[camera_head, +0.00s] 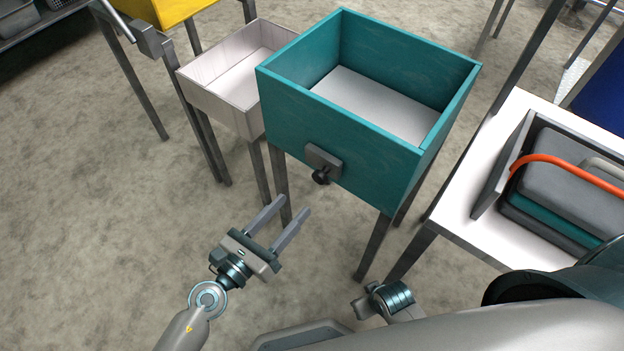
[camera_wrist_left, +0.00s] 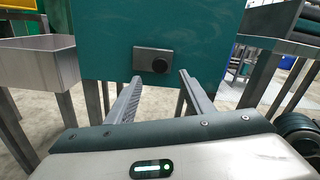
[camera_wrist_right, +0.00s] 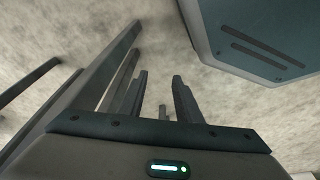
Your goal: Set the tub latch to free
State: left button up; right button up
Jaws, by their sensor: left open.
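The teal tub (camera_head: 345,145) stands on grey legs, open at the top with a pale inside floor. On its front wall sits the latch, a grey plate with a dark knob (camera_head: 321,174). In the left wrist view the latch (camera_wrist_left: 152,60) lies ahead, between the fingertips in the picture. My left gripper (camera_head: 295,205) is open and empty, below and left of the knob, apart from it. My right gripper (camera_wrist_right: 160,76) shows in its wrist view with its fingers apart and nothing between them. I cannot read the latch's setting.
A pale wooden tray box (camera_head: 215,105) on legs stands left of the tub. A yellow bin (camera_head: 165,8) is at the back left. A white table (camera_head: 480,205) at right holds a grey crate with an orange handle (camera_head: 570,165). The floor before the tub is clear.

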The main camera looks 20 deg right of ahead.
aim_at(317, 179)
pick_arm(q)
jog(key=x, duration=0.9)
jog(key=shift+p, duration=0.4)
pick_arm(e)
jog(key=f, duration=0.3)
jog(key=shift+s+d+f, duration=0.1)
jog(key=shift+s+d, duration=0.05)
jog(key=shift+s, duration=0.15)
pick_arm(q)
jog(key=shift+c, duration=0.6)
